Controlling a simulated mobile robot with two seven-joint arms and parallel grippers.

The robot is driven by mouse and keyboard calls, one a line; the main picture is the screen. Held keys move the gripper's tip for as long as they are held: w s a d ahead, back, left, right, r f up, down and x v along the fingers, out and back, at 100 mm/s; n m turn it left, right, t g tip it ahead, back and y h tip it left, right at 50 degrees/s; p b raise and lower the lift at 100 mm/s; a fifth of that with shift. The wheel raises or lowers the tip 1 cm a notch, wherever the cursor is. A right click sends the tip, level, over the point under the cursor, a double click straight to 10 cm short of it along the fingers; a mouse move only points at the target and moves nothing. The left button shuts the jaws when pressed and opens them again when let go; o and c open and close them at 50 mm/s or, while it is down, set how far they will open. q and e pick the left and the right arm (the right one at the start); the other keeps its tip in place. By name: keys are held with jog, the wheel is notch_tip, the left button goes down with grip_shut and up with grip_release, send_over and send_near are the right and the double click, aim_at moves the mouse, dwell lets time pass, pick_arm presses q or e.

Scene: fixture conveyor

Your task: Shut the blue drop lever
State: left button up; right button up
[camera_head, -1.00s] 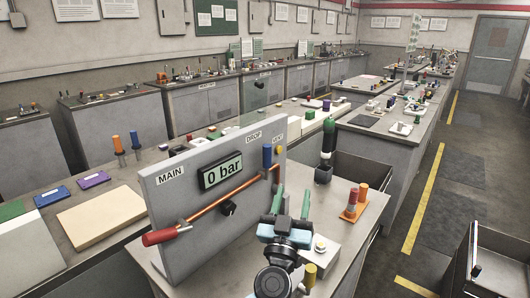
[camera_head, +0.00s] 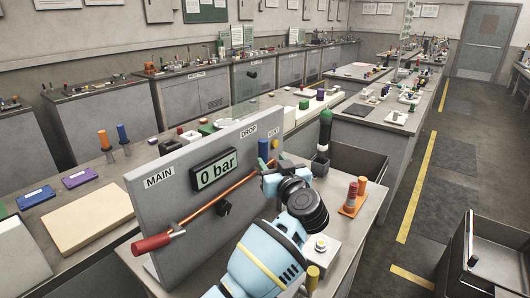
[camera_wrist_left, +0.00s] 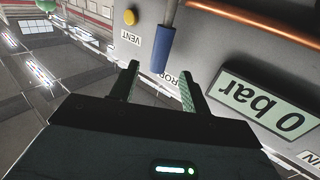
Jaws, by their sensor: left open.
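The blue drop lever (camera_head: 263,148) stands upright near the right end of the grey panel (camera_head: 150,210), under the DROP label. In the left wrist view, which shows the panel upside down, the blue lever (camera_wrist_left: 163,48) hangs from a grey stem, crosswise to the copper pipe (camera_wrist_left: 245,20). My left gripper (camera_head: 271,164) is at the panel, close to the lever, and hides its lower part in the head view. In the wrist view the open left fingers (camera_wrist_left: 160,73) point at the lever, its free end in line with the gap. I cannot tell whether they touch. My right gripper is out of view.
The red main lever (camera_head: 157,242) sits at the panel's left, below the gauge (camera_head: 214,169) reading 0 bar. A yellow vent knob (camera_wrist_left: 129,17) is beside the blue lever. An orange stand (camera_head: 353,203) and a white button box (camera_head: 321,246) are right of my arm.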

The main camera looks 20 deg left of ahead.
aim_at(265, 152)
pick_arm(q)
jog(key=x, duration=0.6)
jog(key=shift+w+a, duration=0.25)
grip_shut()
